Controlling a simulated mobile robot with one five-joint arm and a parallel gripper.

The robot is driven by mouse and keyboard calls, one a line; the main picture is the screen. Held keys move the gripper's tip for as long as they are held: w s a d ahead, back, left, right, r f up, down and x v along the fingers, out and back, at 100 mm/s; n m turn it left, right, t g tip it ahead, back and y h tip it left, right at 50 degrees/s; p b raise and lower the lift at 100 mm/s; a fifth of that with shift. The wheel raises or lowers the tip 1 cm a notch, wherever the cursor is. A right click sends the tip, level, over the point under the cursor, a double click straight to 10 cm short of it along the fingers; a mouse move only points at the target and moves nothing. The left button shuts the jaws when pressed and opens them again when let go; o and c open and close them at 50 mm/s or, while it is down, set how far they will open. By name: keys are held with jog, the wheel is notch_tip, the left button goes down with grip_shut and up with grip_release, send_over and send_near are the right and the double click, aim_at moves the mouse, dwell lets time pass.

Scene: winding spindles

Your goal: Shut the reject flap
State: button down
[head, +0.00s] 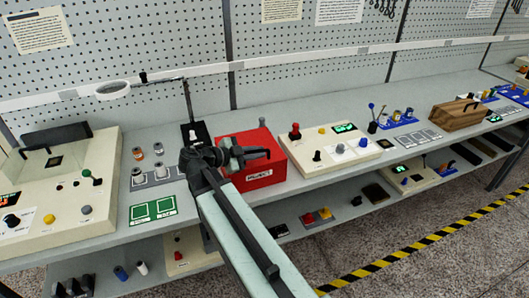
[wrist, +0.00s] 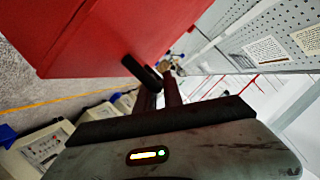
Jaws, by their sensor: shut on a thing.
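The red box (head: 262,172) stands on the bench near the middle, with a white label on its front whose letters I cannot read well. I take it for the one with the reject flap; its red surface (wrist: 105,35) fills the upper left of the wrist view. A short black handle (wrist: 142,73) sticks out beside it. My gripper (head: 262,153) is at the upper front of the box in the head view. In the wrist view my gripper (wrist: 163,85) has its fingers close together at the handle, shut on it. The fingers and arm hide part of the box, and the flap's angle is unclear.
A cream control panel (head: 330,147) with knobs stands right of the box. Grey holders with small cylinders (head: 150,173) and a larger cream console (head: 60,190) are on the left. A lower shelf holds more devices.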

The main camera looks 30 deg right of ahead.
jog(key=shift+s+f, duration=0.15)
jog(key=shift+f, duration=0.2)
jog(key=c, duration=1.5)
grip_release()
jog(key=shift+r, duration=0.1)
jog(key=p+v, duration=0.2)
jog(key=v, duration=0.6)
jog(key=shift+d, duration=0.1)
